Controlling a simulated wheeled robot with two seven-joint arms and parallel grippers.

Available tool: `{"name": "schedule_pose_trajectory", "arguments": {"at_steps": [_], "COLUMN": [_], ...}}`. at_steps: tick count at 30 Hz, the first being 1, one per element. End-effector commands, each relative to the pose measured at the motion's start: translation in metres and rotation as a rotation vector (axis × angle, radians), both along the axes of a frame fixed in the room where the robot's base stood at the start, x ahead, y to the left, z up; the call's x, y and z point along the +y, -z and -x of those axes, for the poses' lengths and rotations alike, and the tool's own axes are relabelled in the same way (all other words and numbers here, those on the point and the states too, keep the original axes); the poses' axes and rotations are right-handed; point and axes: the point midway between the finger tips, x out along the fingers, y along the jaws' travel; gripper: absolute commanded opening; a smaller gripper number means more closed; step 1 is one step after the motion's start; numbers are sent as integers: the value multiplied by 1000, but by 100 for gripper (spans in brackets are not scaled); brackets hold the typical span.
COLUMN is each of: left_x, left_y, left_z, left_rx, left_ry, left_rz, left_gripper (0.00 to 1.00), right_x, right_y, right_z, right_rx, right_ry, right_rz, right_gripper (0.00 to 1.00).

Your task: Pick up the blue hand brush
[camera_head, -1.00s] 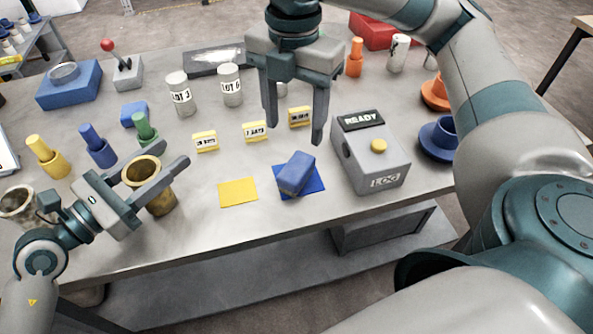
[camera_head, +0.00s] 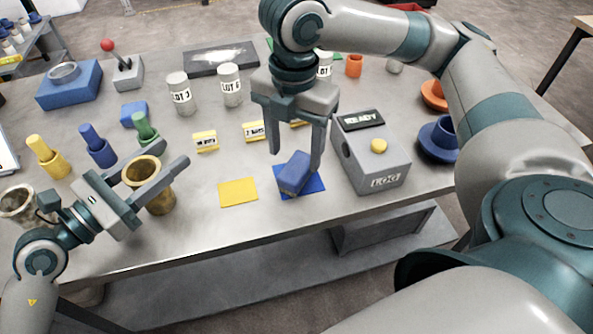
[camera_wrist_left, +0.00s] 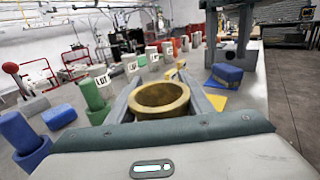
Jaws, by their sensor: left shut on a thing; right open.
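The blue hand brush (camera_head: 294,174) appears as a blue block lying at an angle on a blue square mat (camera_head: 316,185), near the table's front edge. It also shows in the left wrist view (camera_wrist_left: 226,76). My right gripper (camera_head: 295,160) points down, open, with its fingers at the far side of the brush. One fingertip overlaps the brush's right edge in the picture; I cannot tell whether it touches. My left gripper (camera_head: 172,154) is shut on a brass cup (camera_head: 158,199) at the left. The cup stands upright between its fingers in the left wrist view (camera_wrist_left: 160,112).
A grey box (camera_head: 376,167) with a yellow button stands right of the brush. A yellow mat (camera_head: 238,192) lies left of it. Yellow label blocks (camera_head: 206,142) and white lot cans (camera_head: 230,86) stand behind. A smaller blue block (camera_head: 134,114) lies at the left.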

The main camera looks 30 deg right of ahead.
Motion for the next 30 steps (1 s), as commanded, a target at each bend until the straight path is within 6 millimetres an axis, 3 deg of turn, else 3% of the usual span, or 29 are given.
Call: {"name": "schedule_pose_trajectory", "arguments": {"at_steps": [5, 15, 30], "left_x": [0, 0, 0], "left_y": [0, 0, 0], "left_z": [0, 0, 0], "left_rx": [0, 0, 0], "left_ry": [0, 0, 0], "left_rz": [0, 0, 0], "left_gripper": [24, 24, 24], "right_x": [1, 3, 3], "right_y": [9, 48, 52], "right_z": [2, 6, 5], "right_rx": [2, 2, 0], "right_ry": [0, -1, 0], "right_rz": [1, 0, 0], "right_gripper": [57, 57, 57]}}
